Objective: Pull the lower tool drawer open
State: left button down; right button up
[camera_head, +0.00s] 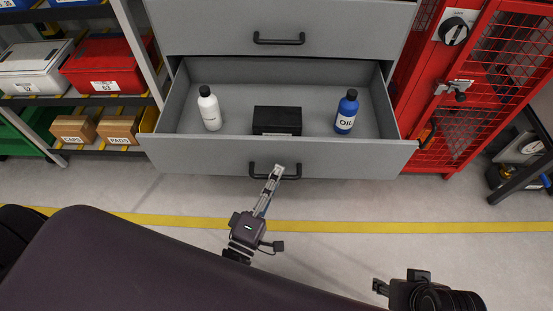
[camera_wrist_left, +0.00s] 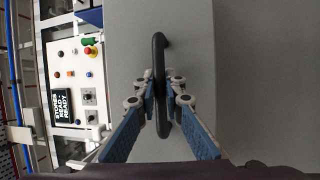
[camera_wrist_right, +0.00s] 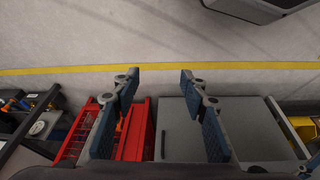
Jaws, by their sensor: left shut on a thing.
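The lower tool drawer (camera_head: 215,155) is pulled well out of the grey cabinet, and its inside shows. Its black bar handle (camera_head: 258,170) is on the front panel. My left gripper (camera_head: 275,172) is shut on this handle; in the left wrist view its fingers (camera_wrist_left: 160,97) sit on both sides of the bar (camera_wrist_left: 159,55). A white bottle (camera_head: 209,110), a black box (camera_head: 278,121) and a blue oil bottle (camera_head: 346,113) stand in the drawer. My right gripper (camera_wrist_right: 160,78) is open and empty, away from the cabinet at the lower right of the head view.
An upper drawer (camera_head: 205,28) with its own handle (camera_head: 279,39) is closed above. A shelf with red (camera_head: 105,66) and grey bins is at left. A red mesh locker (camera_head: 460,110) stands close at right. Floor with a yellow line (camera_head: 330,225) lies in front.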

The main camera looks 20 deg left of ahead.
pick_arm(q)
jog(key=shift+s+d, duration=0.2)
jog(key=shift+s, duration=0.65)
pick_arm(e)
jog(key=shift+x, duration=0.95)
pick_arm(q)
jog(key=shift+f, duration=0.1)
jog(key=c, duration=2)
grip_release()
pick_arm(e)
jog(key=shift+a, duration=0.1)
jog(key=shift+s, duration=0.1)
pick_arm(q)
jog(key=v, duration=1.2)
jog(key=shift+w, duration=0.1)
